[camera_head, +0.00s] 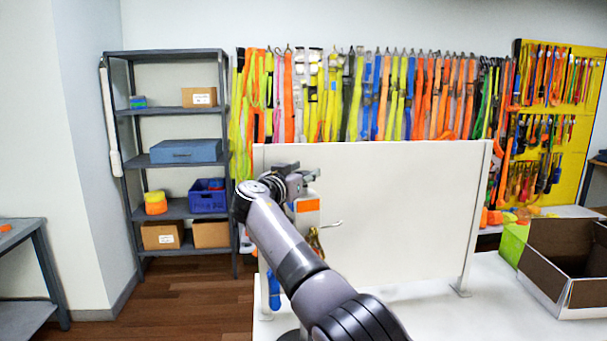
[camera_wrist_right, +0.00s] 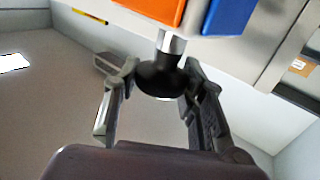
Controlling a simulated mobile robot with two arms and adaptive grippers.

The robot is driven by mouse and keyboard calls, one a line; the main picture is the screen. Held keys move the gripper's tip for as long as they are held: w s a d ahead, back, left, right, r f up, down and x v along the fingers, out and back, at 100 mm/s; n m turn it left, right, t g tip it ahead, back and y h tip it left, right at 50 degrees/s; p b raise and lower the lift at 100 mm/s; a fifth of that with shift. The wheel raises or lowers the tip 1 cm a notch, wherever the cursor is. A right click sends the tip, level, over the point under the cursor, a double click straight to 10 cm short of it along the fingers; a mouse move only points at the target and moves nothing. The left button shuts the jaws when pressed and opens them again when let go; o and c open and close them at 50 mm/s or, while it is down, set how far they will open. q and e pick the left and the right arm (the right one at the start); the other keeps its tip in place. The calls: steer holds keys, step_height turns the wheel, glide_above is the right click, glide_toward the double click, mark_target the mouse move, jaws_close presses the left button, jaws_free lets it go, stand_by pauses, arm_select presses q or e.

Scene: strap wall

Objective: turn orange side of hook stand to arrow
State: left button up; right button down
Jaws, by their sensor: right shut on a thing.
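The hook stand (camera_head: 308,205) is on the white table in front of the white panel, partly hidden by my right arm. An orange patch shows near its top and a metal hook sticks out to the right. In the right wrist view, the stand's orange face (camera_wrist_right: 152,10) and blue face (camera_wrist_right: 228,15) are side by side, with a metal stem and black knob (camera_wrist_right: 160,80). My right gripper (camera_head: 302,176) is at the stand's top, its fingers closed around the knob. I cannot make out the arrow. My left gripper is not in view.
A white upright panel (camera_head: 400,210) stands close behind the stand. A brown open box (camera_head: 560,285) and a green bin (camera_head: 513,240) are at the right. A blue hanging item (camera_head: 273,290) is low beside my arm. The table's front right is clear.

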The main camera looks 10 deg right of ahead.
steer(key=c, duration=1)
jaws_free()
steer(key=shift+c, duration=0.2)
steer(key=v, duration=0.7)
steer(key=shift+s, duration=0.15)
steer(key=shift+a, duration=0.15)
steer(key=shift+c, duration=0.3)
